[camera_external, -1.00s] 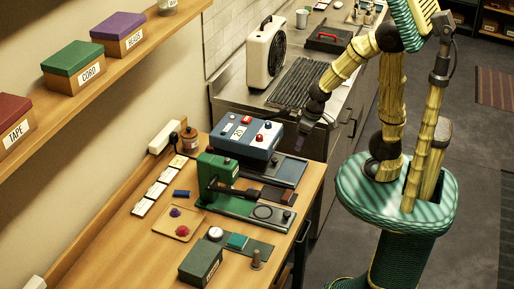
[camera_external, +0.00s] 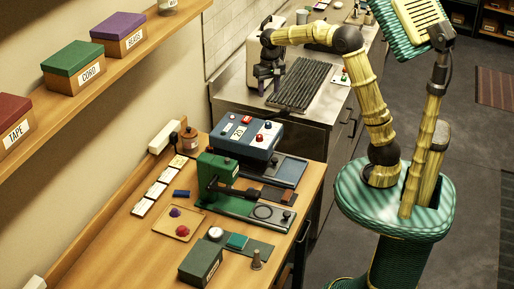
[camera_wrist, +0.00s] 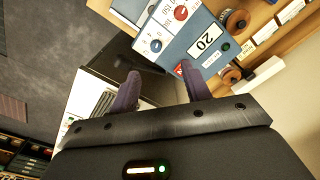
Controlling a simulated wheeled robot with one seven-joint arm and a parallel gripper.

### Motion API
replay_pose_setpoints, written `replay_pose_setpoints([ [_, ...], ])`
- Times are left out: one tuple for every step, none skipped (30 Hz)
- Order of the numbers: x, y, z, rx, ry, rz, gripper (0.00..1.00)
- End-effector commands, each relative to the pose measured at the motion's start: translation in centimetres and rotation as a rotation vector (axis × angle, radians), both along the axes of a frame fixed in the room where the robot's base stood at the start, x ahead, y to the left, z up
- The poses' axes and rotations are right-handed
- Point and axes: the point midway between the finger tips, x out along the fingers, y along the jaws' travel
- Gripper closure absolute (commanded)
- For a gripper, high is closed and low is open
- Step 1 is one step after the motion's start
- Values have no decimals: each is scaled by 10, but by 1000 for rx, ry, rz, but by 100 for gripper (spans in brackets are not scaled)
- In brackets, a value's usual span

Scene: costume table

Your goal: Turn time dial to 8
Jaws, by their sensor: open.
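A blue control box (camera_external: 245,142) stands at the back of the wooden table. Pointer marks are too small to read, and I cannot tell which knob is the time dial. My gripper (camera_wrist: 159,72) is open and empty, its dark fingers apart. In the external view my gripper (camera_external: 263,84) hangs beyond the box, over the metal counter, touching neither knob.
A green press (camera_external: 217,178) stands just in front of the box. A shelf (camera_external: 150,45) with boxes runs above left.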

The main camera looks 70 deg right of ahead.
Motion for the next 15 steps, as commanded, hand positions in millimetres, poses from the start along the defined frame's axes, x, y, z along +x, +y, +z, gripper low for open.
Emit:
replay_pose_setpoints([
  [6,-11,2,3,6,-35,52],
  [7,-15,4,5,11,-52,52],
  [9,-20,6,7,17,-70,52],
  [10,-22,7,8,20,-80,52],
  [10,-24,8,9,22,-87,52],
  [11,-26,10,11,23,-93,52],
  [11,-26,10,10,24,-95,52],
  [11,-26,10,10,25,-96,52],
  [11,-26,10,10,25,-96,52],
  [11,-26,10,10,25,-95,52],
  [11,-25,10,10,25,-95,52],
  [11,-25,10,10,24,-94,52],
  [11,-25,10,10,24,-94,52],
  [11,-25,10,10,24,-94,52],
  [11,-25,10,10,24,-94,52],
])
